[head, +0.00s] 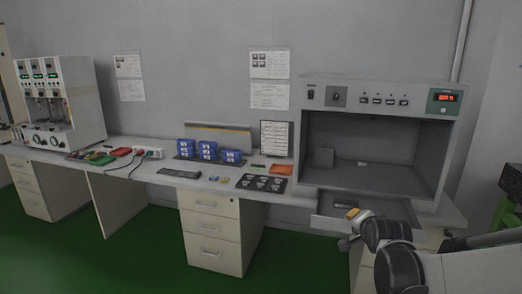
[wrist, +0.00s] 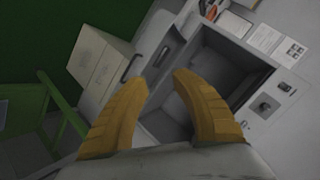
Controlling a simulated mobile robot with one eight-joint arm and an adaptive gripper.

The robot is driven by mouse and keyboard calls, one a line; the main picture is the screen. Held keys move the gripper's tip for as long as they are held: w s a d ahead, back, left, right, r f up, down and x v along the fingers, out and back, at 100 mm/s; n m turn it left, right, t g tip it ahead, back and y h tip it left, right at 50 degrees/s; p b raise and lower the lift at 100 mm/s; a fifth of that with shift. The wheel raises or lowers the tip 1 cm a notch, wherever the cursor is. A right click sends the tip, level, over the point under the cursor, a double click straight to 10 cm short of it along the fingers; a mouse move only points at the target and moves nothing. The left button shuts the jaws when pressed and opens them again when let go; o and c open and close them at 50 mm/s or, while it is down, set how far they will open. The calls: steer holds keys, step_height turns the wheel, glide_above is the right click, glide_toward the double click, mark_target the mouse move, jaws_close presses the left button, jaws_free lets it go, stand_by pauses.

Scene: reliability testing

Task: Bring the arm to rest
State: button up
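My gripper (wrist: 158,80) shows in the wrist view as two yellow fingers, spread apart with an empty gap between them. It is open and holds nothing that I can see. Beyond the fingers is the open-fronted grey test cabinet, with its control panel (wrist: 268,104) at the right. In the head view my arm (head: 390,240) reaches in from the lower right, in front of the test cabinet (head: 385,92). A small yellow part by the arm may be a fingertip; the rest of the gripper is not clear there.
A drawer (head: 335,207) under the cabinet looks pulled out, close to my arm. The bench (head: 140,160) carries blue bins (head: 207,150), a black tray (head: 262,182) and a dispensing machine (head: 62,100). A green frame (head: 508,212) stands at the right. Green floor (head: 120,265) in front is clear.

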steer(key=s+a+n+g+y, duration=0.1)
steer(key=s+a+n, duration=0.4)
steer(key=s, duration=1)
steer(key=s+a+n+g, duration=0.3)
steer(key=s+n, duration=0.3)
steer(key=s, duration=0.9)
steer(key=shift+s+a+n+g+y, duration=0.3)
steer(key=shift+a+y, duration=0.1)
steer(key=shift+a, duration=0.5)
